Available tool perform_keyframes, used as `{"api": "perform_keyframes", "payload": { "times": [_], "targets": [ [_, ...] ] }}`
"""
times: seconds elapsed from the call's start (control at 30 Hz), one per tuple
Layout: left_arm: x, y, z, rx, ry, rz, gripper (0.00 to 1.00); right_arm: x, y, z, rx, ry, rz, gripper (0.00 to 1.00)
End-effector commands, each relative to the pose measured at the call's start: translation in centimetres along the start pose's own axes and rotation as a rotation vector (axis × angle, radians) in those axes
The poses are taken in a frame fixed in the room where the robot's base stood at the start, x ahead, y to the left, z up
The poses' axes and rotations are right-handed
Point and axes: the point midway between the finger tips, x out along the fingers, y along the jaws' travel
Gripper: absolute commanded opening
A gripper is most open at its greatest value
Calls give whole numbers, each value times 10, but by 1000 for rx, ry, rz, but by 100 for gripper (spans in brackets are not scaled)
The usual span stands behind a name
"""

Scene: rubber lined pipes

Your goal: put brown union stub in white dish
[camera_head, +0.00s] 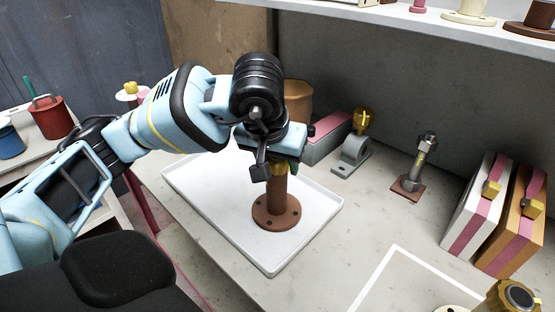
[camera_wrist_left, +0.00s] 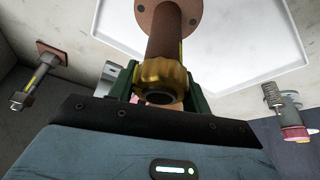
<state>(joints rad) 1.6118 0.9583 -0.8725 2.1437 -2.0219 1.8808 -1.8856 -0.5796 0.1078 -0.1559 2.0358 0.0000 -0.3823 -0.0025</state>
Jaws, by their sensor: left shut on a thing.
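The brown union stub (camera_head: 277,210) has a round flange with bolt holes at its lower end and a brass nut near its top. It is upright over the white dish (camera_head: 190,178), a shallow rectangular tray. I cannot tell whether the flange touches the dish floor. My left gripper (camera_head: 277,165) is shut on the stub's upper end from above. In the left wrist view, the brass nut of the stub (camera_wrist_left: 163,80) sits between the green fingers, with the dish (camera_wrist_left: 245,45) behind the flange. My right gripper is not in view.
A grey bracket with a brass part (camera_head: 351,155) and an upright bolt on a brown plate (camera_head: 408,188) stand right of the dish. White and orange cases (camera_head: 478,205) stand farther right. A brown cylinder (camera_head: 298,98) is behind my gripper.

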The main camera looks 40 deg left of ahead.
Motion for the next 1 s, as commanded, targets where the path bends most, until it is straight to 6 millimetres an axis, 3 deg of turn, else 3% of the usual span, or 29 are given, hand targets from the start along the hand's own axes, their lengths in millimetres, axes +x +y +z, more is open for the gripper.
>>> {"api": "perform_keyframes", "payload": {
  "times": [0.23,0.27,0.4,0.77,1.0],
  "targets": [
    [3,0,1,-1,3,1,0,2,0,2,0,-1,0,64],
    [3,0,1,0,0,-1,51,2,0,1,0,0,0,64],
    [3,0,1,0,0,-1,69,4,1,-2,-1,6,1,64],
    [-1,0,0,0,1,0,70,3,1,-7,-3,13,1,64],
    [-35,0,-1,1,6,2,70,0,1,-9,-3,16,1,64]
  ]
}}
